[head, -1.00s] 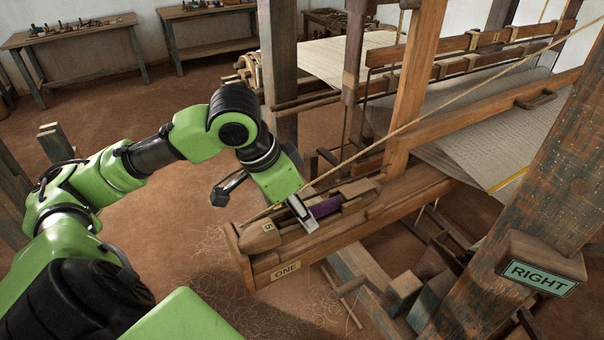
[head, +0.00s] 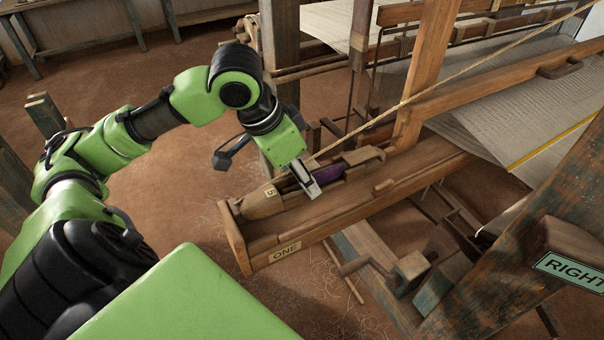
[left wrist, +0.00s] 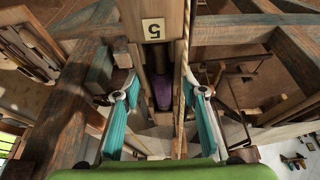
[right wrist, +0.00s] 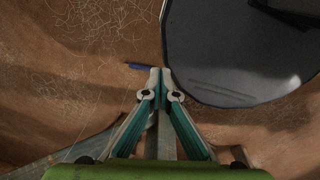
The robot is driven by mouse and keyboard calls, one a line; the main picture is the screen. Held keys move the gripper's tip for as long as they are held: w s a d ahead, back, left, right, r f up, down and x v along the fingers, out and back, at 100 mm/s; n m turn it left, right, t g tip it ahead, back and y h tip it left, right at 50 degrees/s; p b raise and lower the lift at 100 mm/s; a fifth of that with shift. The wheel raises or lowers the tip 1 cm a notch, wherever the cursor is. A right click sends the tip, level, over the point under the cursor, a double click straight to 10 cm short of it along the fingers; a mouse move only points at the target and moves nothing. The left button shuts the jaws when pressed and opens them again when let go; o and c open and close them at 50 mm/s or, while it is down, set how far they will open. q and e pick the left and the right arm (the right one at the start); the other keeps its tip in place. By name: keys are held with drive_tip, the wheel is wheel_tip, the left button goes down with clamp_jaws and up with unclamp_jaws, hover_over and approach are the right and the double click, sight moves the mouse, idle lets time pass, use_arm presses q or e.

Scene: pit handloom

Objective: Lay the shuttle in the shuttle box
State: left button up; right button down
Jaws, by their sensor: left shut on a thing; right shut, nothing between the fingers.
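The wooden shuttle (head: 262,205) carries a "5" label and a purple bobbin (head: 326,174). My left gripper (head: 312,188) is shut across its middle. In the left wrist view the shuttle (left wrist: 155,50) runs between the two teal fingers (left wrist: 165,88). The shuttle box (head: 287,250), marked "ONE", lies under it. The shuttle is roughly in line with the box, over its back part, and bare box floor shows in front. I cannot tell whether it touches the floor. My right gripper (right wrist: 160,74) is shut and empty, outside the head view.
A taut cord (head: 445,84) runs from the upper right down close behind the shuttle. A loom upright (head: 425,75) stands beyond the box's right part. A post with a "RIGHT" sign (head: 570,270) stands at front right. A small blue thing (right wrist: 138,67) lies on the earthen floor.

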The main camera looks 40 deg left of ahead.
sight(298, 185)
use_arm(q)
drive_tip(key=shift+d+f+b, duration=0.15)
drive_tip(key=shift+f+b, duration=0.5)
drive_tip(key=shift+f, duration=0.05)
drive_tip(key=shift+s+f, duration=0.1)
drive_tip(key=shift+f, duration=0.15)
wheel_tip(298, 185, down, 2)
drive_tip(key=shift+f+b, duration=0.1)
drive_tip(key=shift+b, duration=0.6)
drive_tip(key=shift+f+b, duration=0.3)
drive_tip(key=shift+f, duration=0.35)
use_arm(e)
drive_tip(key=f, duration=0.4)
drive_tip(key=shift+w+a, duration=0.35)
drive_tip(key=shift+d, duration=0.1)
use_arm(q)
drive_tip(key=o, duration=1.4)
